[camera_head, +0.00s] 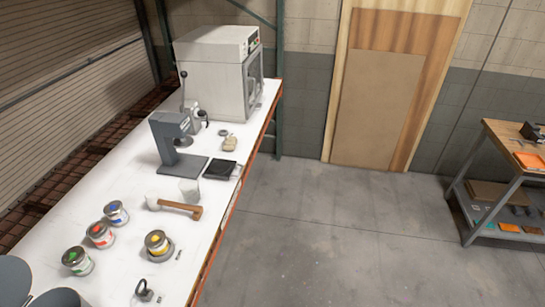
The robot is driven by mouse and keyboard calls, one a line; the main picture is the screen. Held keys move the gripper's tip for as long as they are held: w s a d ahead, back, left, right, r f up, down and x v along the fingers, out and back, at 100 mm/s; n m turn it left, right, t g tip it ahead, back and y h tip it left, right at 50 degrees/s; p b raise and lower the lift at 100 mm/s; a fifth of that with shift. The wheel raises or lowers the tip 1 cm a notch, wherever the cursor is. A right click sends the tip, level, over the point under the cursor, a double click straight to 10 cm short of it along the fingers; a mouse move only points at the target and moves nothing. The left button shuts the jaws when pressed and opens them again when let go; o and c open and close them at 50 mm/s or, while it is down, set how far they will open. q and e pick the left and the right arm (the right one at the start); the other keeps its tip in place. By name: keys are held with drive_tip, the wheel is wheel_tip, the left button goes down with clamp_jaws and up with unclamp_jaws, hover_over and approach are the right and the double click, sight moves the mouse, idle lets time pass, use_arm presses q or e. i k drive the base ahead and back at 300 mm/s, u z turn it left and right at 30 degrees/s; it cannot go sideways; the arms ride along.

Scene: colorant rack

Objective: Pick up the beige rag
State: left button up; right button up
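A small crumpled beige item that looks like the beige rag (230,145) lies on the white tabletop (128,258), near its right edge. It sits in front of the large grey-white machine and to the right of the grey press. It is small in the view, so its folds are hard to make out. Neither of my grippers is in view.
A grey press (168,135), a black tray (220,169), a clear cup (189,189), a wooden-handled mallet (182,208) and several paint cans (100,236) stand on the table. A boxy machine (215,75) is behind. Open floor (330,240) lies right, before a shelf (510,180).

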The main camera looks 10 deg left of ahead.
sight(230, 143)
drive_tip(key=z, duration=0.05)
drive_tip(key=k, duration=0.25)
drive_tip(key=z, duration=0.6)
drive_tip(key=i, duration=3.7)
drive_tip(key=u, duration=1.35)
drive_tip(key=i, duration=0.9)
drive_tip(key=u, duration=1.1)
